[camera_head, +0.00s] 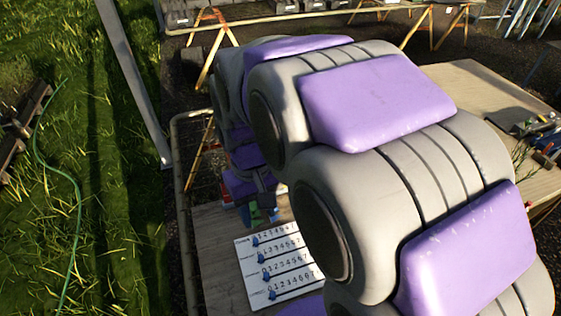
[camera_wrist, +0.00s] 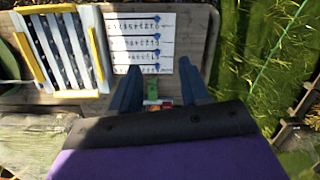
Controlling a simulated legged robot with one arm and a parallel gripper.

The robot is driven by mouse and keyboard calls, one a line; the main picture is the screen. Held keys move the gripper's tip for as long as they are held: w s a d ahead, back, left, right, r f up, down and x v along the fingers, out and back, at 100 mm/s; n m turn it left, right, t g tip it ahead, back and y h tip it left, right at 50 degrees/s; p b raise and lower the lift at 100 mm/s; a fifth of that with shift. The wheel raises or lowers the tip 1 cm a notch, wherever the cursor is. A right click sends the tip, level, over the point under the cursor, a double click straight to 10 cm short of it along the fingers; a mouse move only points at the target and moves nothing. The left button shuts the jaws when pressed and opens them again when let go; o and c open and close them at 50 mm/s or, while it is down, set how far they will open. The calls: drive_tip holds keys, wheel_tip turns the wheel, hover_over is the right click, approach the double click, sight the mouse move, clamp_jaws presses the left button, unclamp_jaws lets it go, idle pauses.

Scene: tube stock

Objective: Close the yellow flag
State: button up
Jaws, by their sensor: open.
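No separate yellow flag can be made out for certain. Yellow strips edge a slatted rack (camera_wrist: 62,48) at the left of the wrist view; the right strip (camera_wrist: 96,60) stands along its side, and the left strip (camera_wrist: 29,58) is tilted. I cannot tell whether any of them is the flag. My gripper (camera_wrist: 158,66) is open, its two dark blue fingers apart, right of the rack and touching none of these strips. A small green piece (camera_wrist: 152,91) and a red-orange piece show between the fingers. In the head view my gripper (camera_head: 259,214) is low over the board, partly hidden by my arm.
A white sheet with numbered rows and blue markers (camera_head: 275,262) lies on the wooden board (camera_head: 215,245); it also shows in the wrist view (camera_wrist: 140,40). Grass with a green hose lies left. A bench with tools (camera_head: 545,140) is at right. Trestles stand behind.

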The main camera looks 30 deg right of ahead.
drive_tip(key=w+d, duration=0.4)
drive_tip(key=w, duration=0.7)
drive_tip(key=w+d+f+m+t+y, duration=0.1)
drive_tip(key=w+d+f, duration=0.3)
drive_tip(key=w+d, duration=0.35)
drive_tip(key=w+d+f, duration=0.4)
drive_tip(key=w+d, duration=0.3)
drive_tip(key=w, duration=0.2)
drive_tip(key=w+d+f, duration=0.4)
drive_tip(key=d+f, duration=0.6)
drive_tip(key=d, duration=0.1)
drive_tip(key=shift+t, duration=0.4)
drive_tip(key=f+b, duration=0.1)
drive_tip(key=f, duration=0.4)
drive_tip(key=a+f+b, duration=0.1)
drive_tip(key=f, duration=0.5)
drive_tip(key=a+f+b, duration=0.1)
drive_tip(key=f, duration=0.4)
drive_tip(key=shift+w+f, duration=0.15)
drive_tip(key=shift+w, duration=0.25)
drive_tip(key=shift+c, duration=0.2)
clamp_jaws()
